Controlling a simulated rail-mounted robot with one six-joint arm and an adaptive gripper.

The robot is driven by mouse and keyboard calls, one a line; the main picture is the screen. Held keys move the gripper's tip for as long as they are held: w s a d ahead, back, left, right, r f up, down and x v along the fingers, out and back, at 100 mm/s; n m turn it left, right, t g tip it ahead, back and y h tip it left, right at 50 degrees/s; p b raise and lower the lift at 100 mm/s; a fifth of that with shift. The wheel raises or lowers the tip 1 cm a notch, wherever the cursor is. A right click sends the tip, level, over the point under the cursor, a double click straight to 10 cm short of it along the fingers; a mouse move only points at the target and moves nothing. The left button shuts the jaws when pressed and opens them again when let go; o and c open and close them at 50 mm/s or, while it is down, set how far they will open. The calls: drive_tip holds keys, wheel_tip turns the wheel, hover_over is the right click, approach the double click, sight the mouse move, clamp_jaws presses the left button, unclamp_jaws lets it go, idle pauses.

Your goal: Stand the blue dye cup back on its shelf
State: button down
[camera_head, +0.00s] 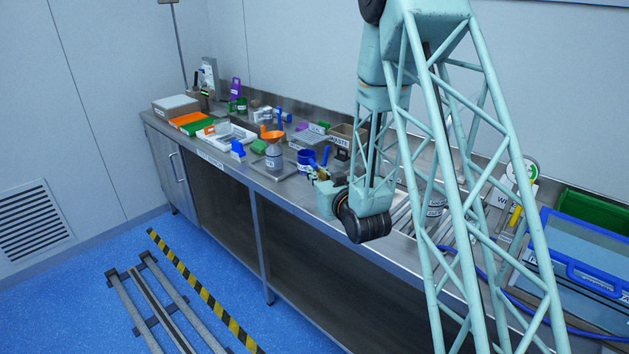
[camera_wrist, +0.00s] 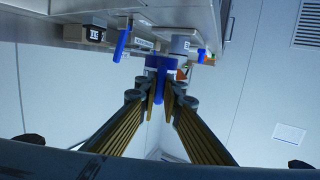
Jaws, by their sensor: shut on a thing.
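The blue dye cup (camera_head: 306,156) is at the tip of my gripper (camera_head: 314,174), over the front part of the steel bench. In the wrist view, which is upside down, the blue cup (camera_wrist: 159,63) is just beyond the fingertips. A narrow blue part of it, apparently its handle, is pinched between the fingers of my gripper (camera_wrist: 159,88). The cup looks about upright. I cannot tell whether its base touches the bench. The cup's shelf cannot be singled out in these views.
An orange funnel on a grey bottle (camera_head: 273,156) stands left of the cup. A waste bin (camera_head: 341,139), a white tray (camera_head: 228,136) and a green cup (camera_head: 240,105) stand behind or farther left. A blue-framed case (camera_head: 578,268) is at right.

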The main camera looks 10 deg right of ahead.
drive_tip(key=w+r+m+h, duration=0.1)
drive_tip(key=w+r, duration=0.1)
drive_tip(key=w+r+m+h+p, duration=0.1)
drive_tip(key=w+r+h, duration=0.1)
drive_tip(key=w+r+m+h+p, duration=0.1)
drive_tip(key=w+r, duration=0.1)
drive_tip(key=w, duration=0.1)
drive_tip(key=shift+w+a+h, duration=0.1)
drive_tip(key=shift+a+h, duration=0.1)
drive_tip(key=shift+h, duration=0.1)
drive_tip(key=w+a+r+m+g+h+p, duration=0.1)
drive_tip(key=w+a+r+m+h+p, duration=0.2)
drive_tip(key=a+r+h, duration=0.1)
drive_tip(key=shift+a+r, duration=0.4)
drive_tip(key=shift+w, duration=0.15)
